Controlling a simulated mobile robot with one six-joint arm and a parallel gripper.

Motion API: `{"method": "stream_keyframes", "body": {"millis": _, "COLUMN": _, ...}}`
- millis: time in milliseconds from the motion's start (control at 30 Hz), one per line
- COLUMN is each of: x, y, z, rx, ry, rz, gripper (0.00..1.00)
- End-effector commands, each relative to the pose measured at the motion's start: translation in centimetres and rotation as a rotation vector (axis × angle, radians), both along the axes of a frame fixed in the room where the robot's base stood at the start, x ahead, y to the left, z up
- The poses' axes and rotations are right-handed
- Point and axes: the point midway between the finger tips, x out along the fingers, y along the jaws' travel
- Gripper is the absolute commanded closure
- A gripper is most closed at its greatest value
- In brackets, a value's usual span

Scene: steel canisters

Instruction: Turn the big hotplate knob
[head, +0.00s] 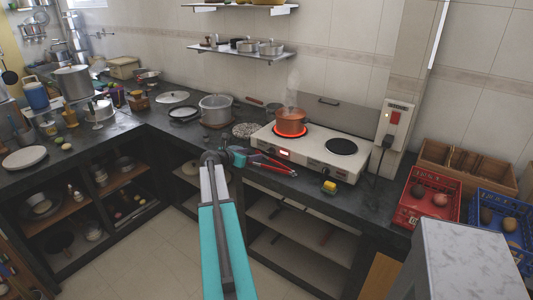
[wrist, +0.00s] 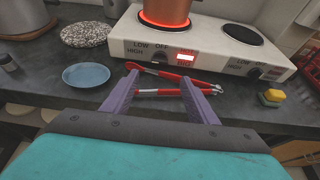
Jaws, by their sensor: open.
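The white two-plate hotplate (head: 313,152) stands on the dark counter; it also fills the top of the wrist view (wrist: 215,52). Its left plate glows red under a copper-coloured pot (head: 290,121); its right plate (head: 341,146) is dark. On the front, a dark left knob (wrist: 161,56) sits by the LOW, OFF and HIGH labels, left of a lit red display (wrist: 186,58). A second knob (wrist: 254,73) is further right. My gripper (wrist: 160,84) is open, its purple fingers pointing toward the hotplate front, with nothing gripped.
Red-handled tongs (wrist: 175,86) lie on the counter in front of the hotplate, between my fingers in the wrist view. A blue dish (wrist: 86,75) and a speckled round mat (wrist: 86,34) are to the left. A yellow sponge (head: 329,187) lies at the front right.

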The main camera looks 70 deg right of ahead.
Motion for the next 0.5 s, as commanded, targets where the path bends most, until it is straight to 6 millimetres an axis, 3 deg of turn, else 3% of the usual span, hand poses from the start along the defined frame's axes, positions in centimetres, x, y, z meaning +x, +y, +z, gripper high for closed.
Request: {"method": "stream_keyframes", "body": {"millis": 500, "x": -1.2, "y": -4.9, "z": -1.9, "rx": 0.001, "ry": 0.0, "rz": -0.002, "gripper": 0.47}}
